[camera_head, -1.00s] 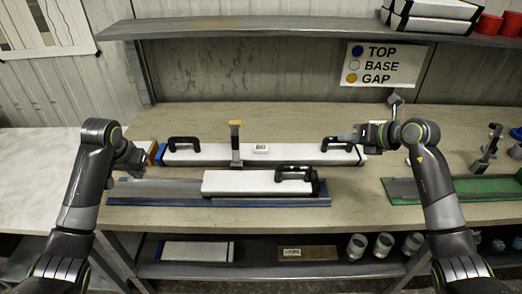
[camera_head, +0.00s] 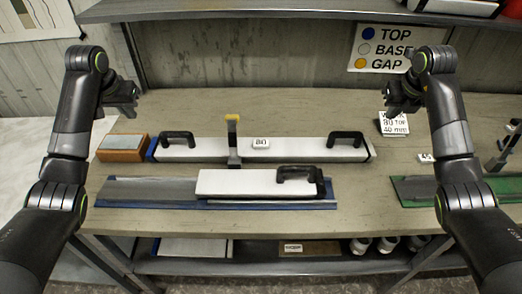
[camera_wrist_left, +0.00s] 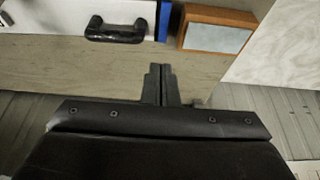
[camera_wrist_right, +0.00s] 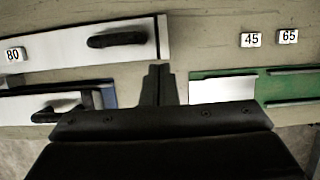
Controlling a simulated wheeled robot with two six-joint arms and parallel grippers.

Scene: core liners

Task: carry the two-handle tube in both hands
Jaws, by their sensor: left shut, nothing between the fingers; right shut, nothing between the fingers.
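The two-handle tube (camera_head: 215,152) is a long white bar lying on the bench. It has a blue left end, a dark right end and a black handle near each end: the left handle (camera_head: 178,137) and the right handle (camera_head: 346,137). My left gripper (camera_head: 122,112) is shut and empty, apart from the left handle. The left wrist view shows this handle (camera_wrist_left: 114,36) beyond and left of the closed fingers (camera_wrist_left: 160,84). My right gripper (camera_head: 397,104) is shut and empty, right of the right handle. The right wrist view shows that handle (camera_wrist_right: 115,39) left of the closed fingers (camera_wrist_right: 157,84).
A shorter white one-handle piece (camera_head: 240,184) lies on a blue channel (camera_head: 140,200) in front. An upright with a yellow top (camera_head: 232,117) stands at the tube's middle. A brown block (camera_head: 122,148) is left; a green channel (camera_head: 420,193) is right. A shelf (camera_head: 270,10) hangs above.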

